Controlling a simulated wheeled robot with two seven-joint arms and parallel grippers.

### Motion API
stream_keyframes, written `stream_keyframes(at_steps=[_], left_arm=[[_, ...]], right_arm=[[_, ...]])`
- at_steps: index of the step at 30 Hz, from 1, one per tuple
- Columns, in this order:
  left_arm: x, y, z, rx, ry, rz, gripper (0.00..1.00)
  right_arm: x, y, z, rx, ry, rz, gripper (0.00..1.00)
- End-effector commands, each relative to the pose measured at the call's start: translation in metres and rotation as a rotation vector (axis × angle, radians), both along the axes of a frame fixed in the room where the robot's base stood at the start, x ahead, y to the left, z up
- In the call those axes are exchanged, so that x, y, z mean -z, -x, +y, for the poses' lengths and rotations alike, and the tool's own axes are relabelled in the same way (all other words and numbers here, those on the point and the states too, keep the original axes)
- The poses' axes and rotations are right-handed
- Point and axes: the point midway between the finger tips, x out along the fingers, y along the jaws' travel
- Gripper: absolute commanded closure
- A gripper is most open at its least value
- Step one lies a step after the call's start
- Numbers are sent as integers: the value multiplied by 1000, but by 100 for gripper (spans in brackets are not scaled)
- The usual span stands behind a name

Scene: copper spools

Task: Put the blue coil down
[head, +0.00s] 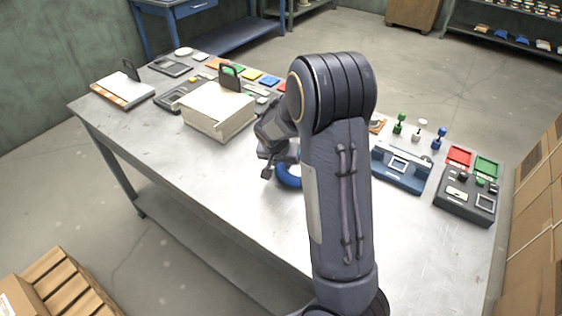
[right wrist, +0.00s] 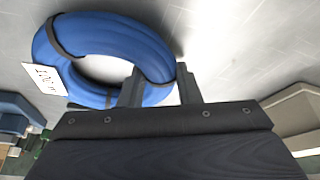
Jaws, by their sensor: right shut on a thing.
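The blue coil (right wrist: 105,35) is a thick ring with dark straps and a white printed tag (right wrist: 48,80). In the head view the coil (head: 287,177) shows only in part, at the table's middle, with the rest behind my right arm. My right gripper (right wrist: 162,80) is shut on the coil's rim, with one finger on each side of it. In the head view the right gripper (head: 270,163) is just above the coil's left part. The coil is at or very near the metal table (head: 210,185); I cannot tell if it touches. My left gripper is not in view.
A blue device (head: 402,170), a dark device (head: 466,197) and several small stamps (head: 420,128) stand at the right. Coloured pads (head: 252,75) line the back. The table's front left is clear.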

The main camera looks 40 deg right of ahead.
Motion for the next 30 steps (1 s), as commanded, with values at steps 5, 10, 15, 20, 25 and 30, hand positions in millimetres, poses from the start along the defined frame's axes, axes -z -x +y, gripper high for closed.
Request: stream_keyframes(at_steps=[5,10,15,20,25,30], left_arm=[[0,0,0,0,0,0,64],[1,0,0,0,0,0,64],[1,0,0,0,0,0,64],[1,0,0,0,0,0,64],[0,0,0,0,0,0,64],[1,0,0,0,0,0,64]], right_arm=[[-1,-1,0,-1,0,-3,100],[1,0,0,0,0,0,62],[1,0,0,0,0,0,48],[0,0,0,0,0,0,48],[-7,1,3,-2,0,-2,48],[-35,8,12,-3,-1,-6,48]])
